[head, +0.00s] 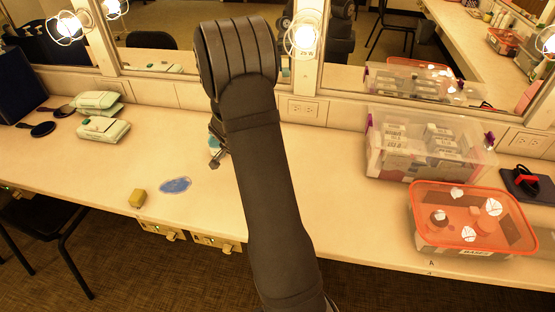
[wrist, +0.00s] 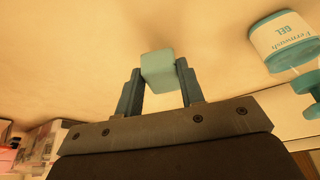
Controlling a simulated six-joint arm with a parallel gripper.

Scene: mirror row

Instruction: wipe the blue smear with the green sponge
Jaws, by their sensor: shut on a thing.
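The blue smear (head: 175,185) lies on the counter, left of my arm in the head view. It does not show in the wrist view. My gripper (wrist: 161,82) is shut on a pale blue-green block, the green sponge (wrist: 157,66), whose far end sticks out past the fingertips. In the head view my gripper (head: 215,155) is mostly hidden behind my arm, to the right of and a little beyond the smear. A small part of the sponge (head: 214,143) shows there. I cannot tell whether the sponge touches the counter.
A yellow block (head: 137,198) sits near the front edge, just left of the smear. Wipe packs (head: 103,129) and dark hand mirrors (head: 42,129) lie further left. A clear bin (head: 400,160) and an orange-lidded box (head: 470,225) stand right.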

